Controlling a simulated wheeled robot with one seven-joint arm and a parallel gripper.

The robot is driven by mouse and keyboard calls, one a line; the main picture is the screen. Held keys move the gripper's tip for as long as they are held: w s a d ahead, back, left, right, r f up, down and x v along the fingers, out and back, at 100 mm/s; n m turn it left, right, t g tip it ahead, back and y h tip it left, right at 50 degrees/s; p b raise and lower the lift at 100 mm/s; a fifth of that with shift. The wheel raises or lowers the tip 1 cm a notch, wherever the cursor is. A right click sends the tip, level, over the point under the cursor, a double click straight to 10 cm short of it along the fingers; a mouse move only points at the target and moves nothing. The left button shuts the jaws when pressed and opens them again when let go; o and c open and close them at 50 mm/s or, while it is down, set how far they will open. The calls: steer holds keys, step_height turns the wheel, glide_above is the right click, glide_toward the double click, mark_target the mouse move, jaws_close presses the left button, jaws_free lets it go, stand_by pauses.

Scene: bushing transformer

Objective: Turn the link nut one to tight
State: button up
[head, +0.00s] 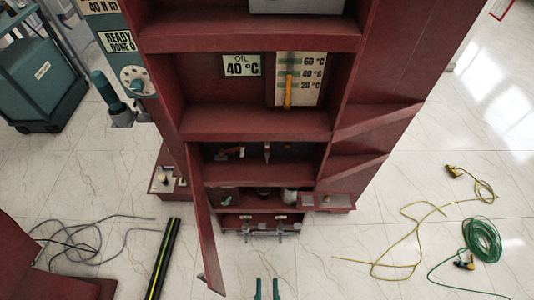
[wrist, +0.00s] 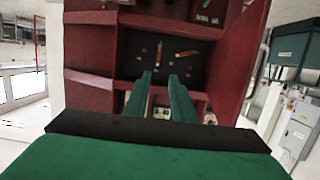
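My gripper (head: 267,288) shows at the bottom edge of the head view as two teal fingertips with a gap between them. In the wrist view my gripper (wrist: 159,80) is open and empty, its fingers pointing at the red cabinet's dark compartment (wrist: 155,68) and apart from it. That compartment (head: 250,170) also shows in the head view, below the gauge shelf. It holds an orange-marked part (wrist: 186,54) and several small fittings. I cannot tell which of them is link nut one; they are too small.
The red cabinet (head: 160,40) has an open door (head: 203,225) at its lower left. A teal tool (head: 106,86) hangs beside a "READY DONE 0" panel (head: 118,41). A striped bar (head: 163,258), a yellow cable (head: 405,240) and a green coil (head: 482,241) lie on the floor.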

steer(key=w+f+t, duration=0.1)
steer(key=w+f, duration=0.3)
steer(key=w, duration=0.4)
steer(key=w+f, duration=0.5)
steer(key=w, duration=0.2)
steer(key=t, duration=0.2)
glide_toward(267, 157)
steer(key=w, duration=0.3)
steer(key=w+f, duration=0.1)
steer(key=w, duration=0.5)
steer(key=shift+f, duration=0.25)
jaws_close()
